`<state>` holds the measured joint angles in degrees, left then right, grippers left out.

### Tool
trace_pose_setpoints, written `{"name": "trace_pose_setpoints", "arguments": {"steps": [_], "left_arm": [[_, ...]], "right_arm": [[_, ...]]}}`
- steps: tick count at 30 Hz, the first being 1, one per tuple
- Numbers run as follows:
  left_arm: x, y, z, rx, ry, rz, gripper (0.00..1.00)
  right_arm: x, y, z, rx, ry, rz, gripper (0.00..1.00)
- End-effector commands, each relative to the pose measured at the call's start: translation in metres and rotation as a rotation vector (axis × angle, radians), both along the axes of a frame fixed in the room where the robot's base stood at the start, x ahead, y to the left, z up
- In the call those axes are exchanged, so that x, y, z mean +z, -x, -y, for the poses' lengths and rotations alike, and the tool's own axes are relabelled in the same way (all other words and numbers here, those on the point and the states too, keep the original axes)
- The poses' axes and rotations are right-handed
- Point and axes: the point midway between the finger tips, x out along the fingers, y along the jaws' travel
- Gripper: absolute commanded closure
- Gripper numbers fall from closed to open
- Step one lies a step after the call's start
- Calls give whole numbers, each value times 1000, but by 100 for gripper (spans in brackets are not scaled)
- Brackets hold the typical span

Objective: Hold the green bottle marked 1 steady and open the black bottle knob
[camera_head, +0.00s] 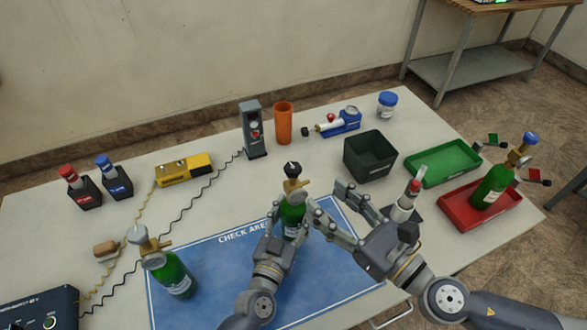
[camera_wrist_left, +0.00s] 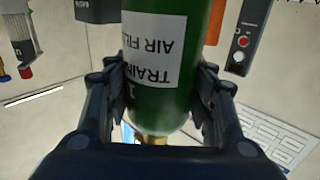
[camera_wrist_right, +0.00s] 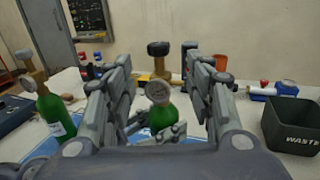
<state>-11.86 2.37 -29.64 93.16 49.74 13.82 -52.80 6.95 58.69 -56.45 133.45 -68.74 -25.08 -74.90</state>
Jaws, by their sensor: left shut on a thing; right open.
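The green bottle marked 1 (camera_head: 291,221) stands on the blue mat, with a brass valve and black knob (camera_head: 292,169) on top. My left gripper (camera_wrist_left: 155,98) is shut around the bottle's body; the label and the figure 1 show upside down between its fingers. The left gripper (camera_head: 286,224) also shows low on the bottle in the head view. My right gripper (camera_head: 330,204) is open and empty, just right of the bottle. In the right wrist view the black knob (camera_wrist_right: 158,48) and a round gauge (camera_wrist_right: 157,93) appear between its spread fingers (camera_wrist_right: 158,82).
Another green bottle (camera_head: 175,276) stands on the left of the blue mat (camera_head: 215,285). A third (camera_head: 489,187) is in the red tray (camera_head: 458,208). A dark bin (camera_head: 370,153), green tray (camera_head: 443,160) and orange cup (camera_head: 283,122) stand behind.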

Motion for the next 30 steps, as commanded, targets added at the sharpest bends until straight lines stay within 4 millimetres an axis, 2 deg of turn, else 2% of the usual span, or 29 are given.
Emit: {"name": "trace_pose_setpoints", "arguments": {"steps": [18,24,30], "left_arm": [[0,0,0,0,0,0,98],[0,0,0,0,0,0,98],[0,0,0,0,0,0,98]], "right_arm": [[2,-68,-61,4,0,4,51],[0,-79,-70,5,0,0,51],[0,-81,-72,4,1,0,51]]}}
